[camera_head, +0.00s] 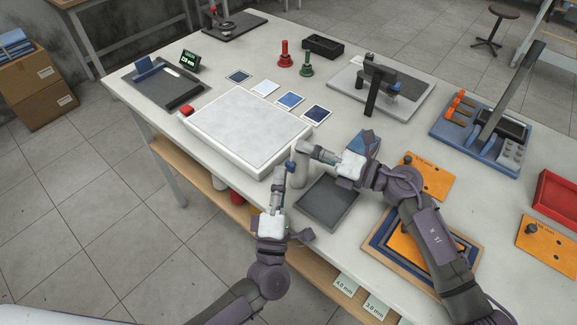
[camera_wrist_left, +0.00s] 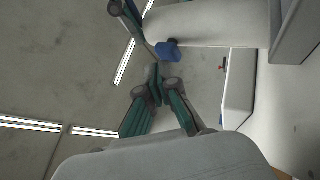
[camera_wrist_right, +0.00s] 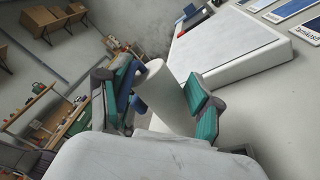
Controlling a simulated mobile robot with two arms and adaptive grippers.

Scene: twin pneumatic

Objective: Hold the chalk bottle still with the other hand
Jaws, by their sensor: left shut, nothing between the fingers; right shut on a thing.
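The white, cylindrical chalk bottle (camera_head: 300,176) stands near the table's front edge, just right of the big white pad's near corner. My right gripper (camera_head: 311,152) is shut around its upper part; in the right wrist view the white body (camera_wrist_right: 160,92) sits between both teal-padded fingers. A small blue part (camera_wrist_left: 168,50) shows against the bottle's side; I cannot tell how it is fixed. My left gripper (camera_head: 284,182) is shut and empty. Its closed tips (camera_wrist_left: 153,85) point at the blue part, with a small gap in the left wrist view.
The white pad (camera_head: 245,125) lies left of the bottle. A dark grey tray (camera_head: 328,203) lies right of it, under my right arm. Orange plates (camera_head: 430,178) lie further right. The table's front edge is close.

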